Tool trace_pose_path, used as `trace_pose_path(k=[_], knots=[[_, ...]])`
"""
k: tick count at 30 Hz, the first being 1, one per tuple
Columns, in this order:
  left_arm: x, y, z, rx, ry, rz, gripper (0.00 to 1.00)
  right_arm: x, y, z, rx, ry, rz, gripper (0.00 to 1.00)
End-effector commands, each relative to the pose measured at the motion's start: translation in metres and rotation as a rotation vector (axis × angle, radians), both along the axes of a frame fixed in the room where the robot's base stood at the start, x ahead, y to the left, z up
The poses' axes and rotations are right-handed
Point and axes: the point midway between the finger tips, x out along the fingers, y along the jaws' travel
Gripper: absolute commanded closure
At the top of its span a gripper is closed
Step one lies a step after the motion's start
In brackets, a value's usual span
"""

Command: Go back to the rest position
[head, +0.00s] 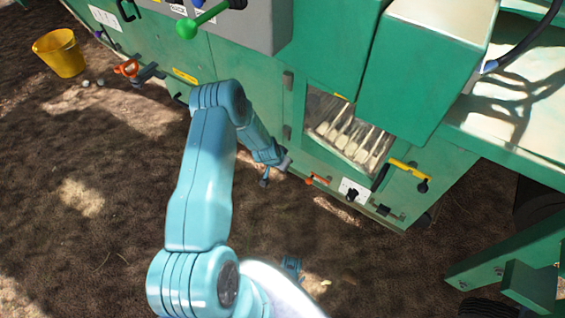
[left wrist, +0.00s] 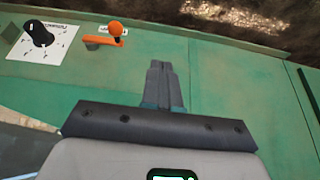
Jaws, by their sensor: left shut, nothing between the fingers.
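My left arm rises from the bottom of the head view and bends down toward the green machine (head: 230,62). My left gripper (head: 284,163) is small there, in front of the lower green panel. In the left wrist view my left gripper (left wrist: 162,86) has its dark fingers together, with nothing between them. The fingers appear over bare green panel, and I cannot tell whether they touch it. My right gripper is in neither view.
An orange handle (head: 318,179) and a black knob (head: 352,194) on a white label sit right of the gripper. A yellow handle (head: 409,168) is farther right. A yellow bucket (head: 58,53) stands at the upper left. Brown ground lies open at left.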

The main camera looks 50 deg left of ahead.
Motion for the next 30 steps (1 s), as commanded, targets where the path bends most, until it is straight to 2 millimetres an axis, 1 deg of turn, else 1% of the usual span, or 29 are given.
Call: trace_pose_path(k=[15, 17, 19, 20, 21, 22, 23, 24, 26, 27, 29, 30], knots=[[0.0, -0.001, 0.0, 0.0, 0.0, -0.001, 1.0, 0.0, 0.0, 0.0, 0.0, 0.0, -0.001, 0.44], [0.004, -0.005, 0.001, 0.0, -0.003, -0.009, 1.0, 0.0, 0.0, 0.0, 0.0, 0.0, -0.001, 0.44], [0.017, -0.017, 0.008, 0.002, -0.017, -0.041, 1.0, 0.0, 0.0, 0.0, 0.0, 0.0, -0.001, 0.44], [0.026, -0.026, 0.013, 0.003, -0.027, -0.063, 1.0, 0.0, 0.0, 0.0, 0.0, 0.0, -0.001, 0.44], [0.038, -0.045, 0.02, 0.0, -0.038, -0.103, 1.0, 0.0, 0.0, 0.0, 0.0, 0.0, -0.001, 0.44], [0.043, -0.064, 0.024, -0.01, -0.037, -0.141, 1.0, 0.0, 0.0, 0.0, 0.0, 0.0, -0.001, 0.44], [0.044, -0.087, 0.027, -0.024, -0.03, -0.184, 1.0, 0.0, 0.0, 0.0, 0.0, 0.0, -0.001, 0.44], [0.042, -0.12, 0.032, -0.044, -0.018, -0.248, 1.0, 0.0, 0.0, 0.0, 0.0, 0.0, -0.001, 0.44], [0.028, -0.17, 0.038, -0.084, 0.011, -0.329, 1.0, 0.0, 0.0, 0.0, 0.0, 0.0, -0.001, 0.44], [0.015, -0.2, 0.041, -0.115, 0.034, -0.365, 1.0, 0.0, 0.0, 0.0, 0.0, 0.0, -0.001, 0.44], [-0.01, -0.238, 0.047, -0.16, 0.072, -0.404, 1.0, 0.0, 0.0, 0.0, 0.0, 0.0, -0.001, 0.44], [-0.028, -0.259, 0.05, -0.189, 0.1, -0.419, 1.0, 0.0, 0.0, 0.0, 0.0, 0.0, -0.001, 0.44]])
